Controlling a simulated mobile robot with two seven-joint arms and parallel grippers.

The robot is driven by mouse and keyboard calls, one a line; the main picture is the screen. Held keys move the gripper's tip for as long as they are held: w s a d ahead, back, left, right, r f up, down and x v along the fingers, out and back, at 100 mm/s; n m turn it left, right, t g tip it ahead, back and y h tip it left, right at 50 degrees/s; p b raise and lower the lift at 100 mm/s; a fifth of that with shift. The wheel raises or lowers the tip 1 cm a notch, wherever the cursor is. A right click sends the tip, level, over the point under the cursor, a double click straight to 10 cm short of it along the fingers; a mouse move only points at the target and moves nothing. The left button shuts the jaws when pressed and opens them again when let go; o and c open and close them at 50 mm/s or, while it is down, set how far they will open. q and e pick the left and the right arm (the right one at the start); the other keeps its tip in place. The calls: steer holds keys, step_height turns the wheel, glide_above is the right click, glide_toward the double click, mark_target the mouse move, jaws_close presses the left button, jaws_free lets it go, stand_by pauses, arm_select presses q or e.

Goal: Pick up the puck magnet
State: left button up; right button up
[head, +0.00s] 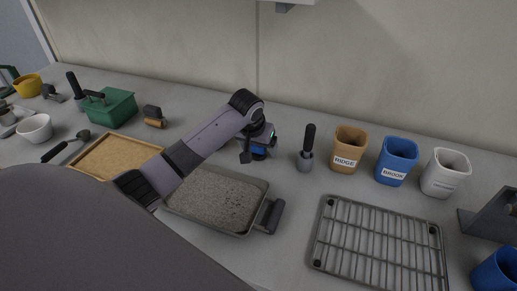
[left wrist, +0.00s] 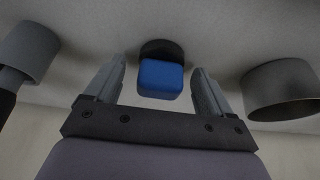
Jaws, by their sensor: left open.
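The puck magnet shows in the left wrist view as a blue block (left wrist: 160,80) on a dark round disc (left wrist: 162,47). In the head view its blue part (head: 258,154) shows just under my left gripper (head: 258,146), near the back of the counter. My left gripper is open, with its two fingers (left wrist: 160,70) on either side of the blue block. Gaps show between the block and both fingers. My own arm hides part of this spot in the head view. My right gripper is not in view.
A black-handled tool in a grey holder (head: 305,160) stands close to the right. Beyond it are the tan RIDGE cup (head: 347,155), blue BROOK cup (head: 397,172) and white cup (head: 444,182). A soil-filled pan (head: 245,233) and wire rack (head: 318,268) lie in front.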

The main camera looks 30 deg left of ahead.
arm_select(q)
steer(key=c, duration=1.5)
steer(key=shift+r, duration=0.1)
step_height(320, 180, up, 20)
steer(key=o, duration=0.9)
steer(key=shift+c, duration=0.2)
steer(key=c, duration=0.4)
steer(key=shift+d, duration=0.1)
